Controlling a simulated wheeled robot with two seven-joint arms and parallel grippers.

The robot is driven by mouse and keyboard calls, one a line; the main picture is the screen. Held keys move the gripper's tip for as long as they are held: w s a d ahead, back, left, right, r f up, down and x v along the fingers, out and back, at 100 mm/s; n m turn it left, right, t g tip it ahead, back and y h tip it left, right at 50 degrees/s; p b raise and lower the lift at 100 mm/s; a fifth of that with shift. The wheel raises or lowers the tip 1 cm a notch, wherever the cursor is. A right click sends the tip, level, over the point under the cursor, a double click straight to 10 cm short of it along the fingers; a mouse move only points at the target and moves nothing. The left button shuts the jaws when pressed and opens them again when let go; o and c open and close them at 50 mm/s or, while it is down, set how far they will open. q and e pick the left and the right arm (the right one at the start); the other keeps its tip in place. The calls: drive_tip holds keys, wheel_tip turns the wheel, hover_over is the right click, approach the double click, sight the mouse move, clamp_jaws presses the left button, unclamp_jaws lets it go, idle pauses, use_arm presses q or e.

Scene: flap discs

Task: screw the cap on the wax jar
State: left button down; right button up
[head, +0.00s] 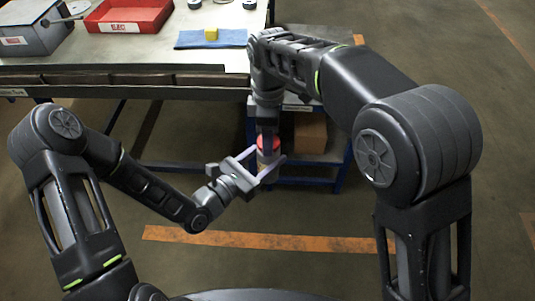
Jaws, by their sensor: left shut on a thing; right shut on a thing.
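My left gripper (262,169) reaches in from the left, its pale fingers shut around the wax jar (267,157), which it holds up in front of the bench. Only a small part of the jar shows between the fingers. My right gripper (268,136) points down from above and is shut on the red cap (275,145). The cap is right over the jar's top. The gripper covers part of the cap, and I cannot tell whether the thread is engaged.
The workbench (130,72) is behind, with a red bin (128,16), a grey box (35,35) and a blue cloth (212,38) bearing a yellow block (211,34). A cardboard box (311,131) sits on a low blue-framed stand behind the grippers. Floor nearer me is clear.

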drive_tip(key=m, duration=0.4)
drive_tip(key=shift+m, duration=0.4)
drive_tip(key=m, duration=1.3)
drive_tip(key=o, duration=1.5)
drive_tip(key=shift+o, duration=0.2)
drive_tip(key=shift+r, duration=2.25)
drive_tip(key=shift+c, duration=0.4)
